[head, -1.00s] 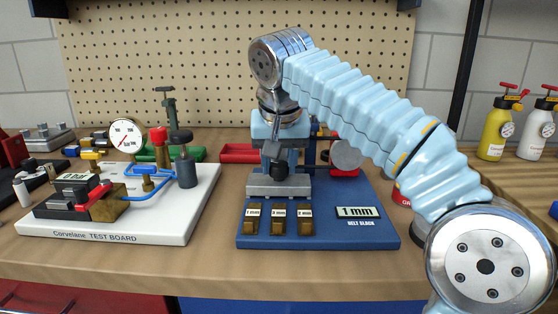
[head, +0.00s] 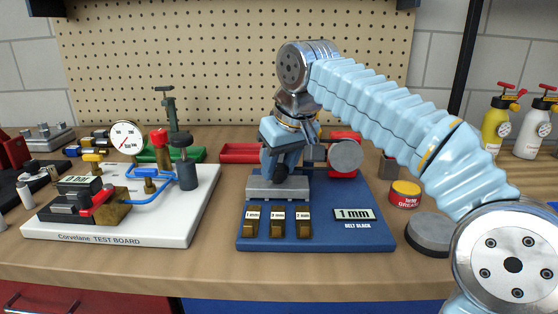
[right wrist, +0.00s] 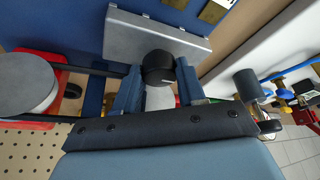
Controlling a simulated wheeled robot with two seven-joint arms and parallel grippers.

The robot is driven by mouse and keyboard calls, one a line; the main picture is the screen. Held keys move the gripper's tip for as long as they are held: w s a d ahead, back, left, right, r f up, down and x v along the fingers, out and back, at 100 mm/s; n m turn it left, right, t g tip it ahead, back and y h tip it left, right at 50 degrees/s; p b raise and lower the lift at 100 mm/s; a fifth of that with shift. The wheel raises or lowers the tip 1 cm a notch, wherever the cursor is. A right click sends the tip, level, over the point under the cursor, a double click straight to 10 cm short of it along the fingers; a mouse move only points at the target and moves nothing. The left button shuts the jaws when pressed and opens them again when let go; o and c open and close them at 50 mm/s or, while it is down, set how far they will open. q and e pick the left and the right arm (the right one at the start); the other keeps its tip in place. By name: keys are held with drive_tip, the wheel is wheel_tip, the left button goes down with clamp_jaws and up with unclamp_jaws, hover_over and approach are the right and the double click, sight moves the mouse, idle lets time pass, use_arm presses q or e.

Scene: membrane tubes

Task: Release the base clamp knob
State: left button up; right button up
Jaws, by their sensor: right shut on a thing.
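The base clamp knob (head: 281,173) is small, round and black, at the grey metal block (head: 263,190) on the blue belt block board (head: 330,230). In the right wrist view the knob (right wrist: 158,67) sits between the two blue fingertips. My right gripper (head: 282,165) comes down from above and behind, tilted, and is shut on the knob; it also shows in the right wrist view (right wrist: 158,82). The fingers partly hide the knob in the head view. My left gripper is not in view.
A round grey disc (head: 346,156) stands just right of the gripper. Several brass gauge blocks (head: 276,223) sit in front. The white test board (head: 150,225) is on the left. A grease tin (head: 405,193) and a dark round puck (head: 429,234) are on the right.

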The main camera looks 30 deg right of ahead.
idle(0.5)
drive_tip(key=o, duration=1.1)
drive_tip(key=shift+c, duration=0.2)
drive_tip(key=v, duration=1.3)
drive_tip(key=shift+s+r, duration=0.15)
drive_tip(key=shift+r, duration=0.2)
